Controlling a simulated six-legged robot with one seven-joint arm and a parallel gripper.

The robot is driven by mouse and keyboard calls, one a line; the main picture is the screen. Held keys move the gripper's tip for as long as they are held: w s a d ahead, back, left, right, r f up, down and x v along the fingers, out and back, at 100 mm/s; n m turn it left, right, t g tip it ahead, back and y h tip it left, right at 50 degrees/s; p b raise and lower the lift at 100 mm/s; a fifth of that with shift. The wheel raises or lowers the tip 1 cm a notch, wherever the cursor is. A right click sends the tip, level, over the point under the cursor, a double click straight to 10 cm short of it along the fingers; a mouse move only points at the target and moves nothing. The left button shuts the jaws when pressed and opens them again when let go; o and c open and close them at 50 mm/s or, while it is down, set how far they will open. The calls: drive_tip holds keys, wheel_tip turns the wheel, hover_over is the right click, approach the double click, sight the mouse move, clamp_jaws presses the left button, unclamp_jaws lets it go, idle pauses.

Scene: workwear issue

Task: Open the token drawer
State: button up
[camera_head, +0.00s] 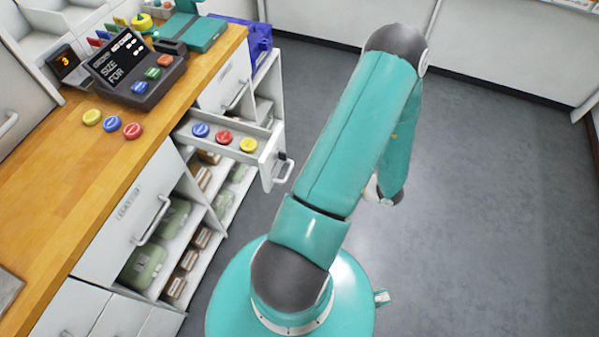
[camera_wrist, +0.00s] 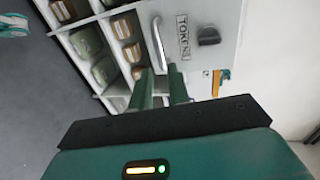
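The token drawer (camera_head: 228,143) stands pulled out from the white cabinet in the head view. A blue token (camera_head: 200,130), a red token (camera_head: 224,137) and a yellow token (camera_head: 248,145) lie in it. Its bar handle (camera_head: 284,168) is on the front. In the head view my arm hides the fingers.
A wooden counter (camera_head: 90,165) holds a dark button console (camera_head: 135,70) and several coloured tokens. Below it, another handled front (camera_head: 128,212) and open shelves with green packs and brown boxes flank the drawer. Grey floor (camera_head: 490,200) is clear on the right.

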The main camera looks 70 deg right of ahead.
drive_tip(key=v, duration=0.4)
drive_tip(key=shift+s+r, duration=0.1)
drive_tip(key=shift+s, duration=0.3)
